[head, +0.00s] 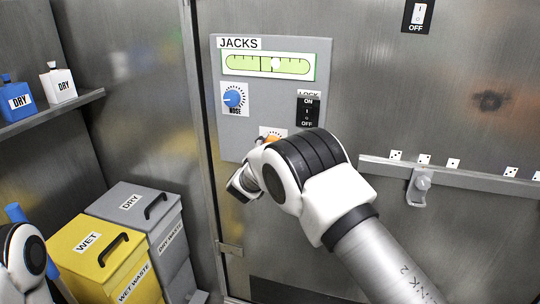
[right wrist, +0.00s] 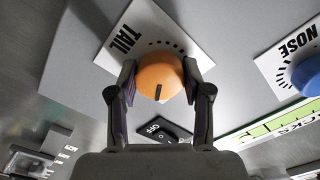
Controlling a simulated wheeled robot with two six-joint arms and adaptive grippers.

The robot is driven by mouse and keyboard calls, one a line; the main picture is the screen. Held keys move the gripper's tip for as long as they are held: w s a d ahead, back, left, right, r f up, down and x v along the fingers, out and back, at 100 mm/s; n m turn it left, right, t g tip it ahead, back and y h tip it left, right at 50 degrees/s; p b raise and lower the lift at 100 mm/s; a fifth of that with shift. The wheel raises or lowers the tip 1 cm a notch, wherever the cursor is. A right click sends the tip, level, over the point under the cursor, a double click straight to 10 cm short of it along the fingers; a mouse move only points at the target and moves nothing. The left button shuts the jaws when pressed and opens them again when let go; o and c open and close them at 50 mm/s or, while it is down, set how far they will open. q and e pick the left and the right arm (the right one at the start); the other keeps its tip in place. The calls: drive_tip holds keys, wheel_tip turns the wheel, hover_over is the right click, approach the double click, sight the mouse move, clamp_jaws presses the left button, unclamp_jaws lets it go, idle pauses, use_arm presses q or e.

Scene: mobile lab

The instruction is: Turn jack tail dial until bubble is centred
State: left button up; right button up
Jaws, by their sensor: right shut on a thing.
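The grey JACKS panel (head: 228,130) is on the metal wall. Its green bubble level (head: 240,65) has a pale bubble (head: 276,64) a little right of the middle. The orange TAIL dial (right wrist: 160,70) shows in the right wrist view with a dark pointer line. In the head view only a sliver of the dial (head: 268,139) shows above my right arm. My right gripper (right wrist: 160,82) is shut on the dial, one finger on each side. My left arm shows at the lower left edge, but its gripper is out of view.
The blue NOSE dial (head: 235,98) and the black LOCK switch (head: 308,112) are close to my right gripper. A rail with a hook (head: 420,185) is at the right. A yellow WET bin (head: 85,265) and a grey DRY bin (head: 120,203) stand lower left.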

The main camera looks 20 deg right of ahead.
drive_tip(key=m+b, duration=0.5)
drive_tip(key=shift+f, duration=0.2)
drive_tip(key=shift+r+m+b, duration=0.2)
drive_tip(key=shift+m+b, duration=1.5)
drive_tip(key=shift+m, duration=0.1)
drive_tip(key=o, duration=1.2)
drive_tip(key=shift+c, duration=0.2)
drive_tip(key=shift+r, duration=0.15)
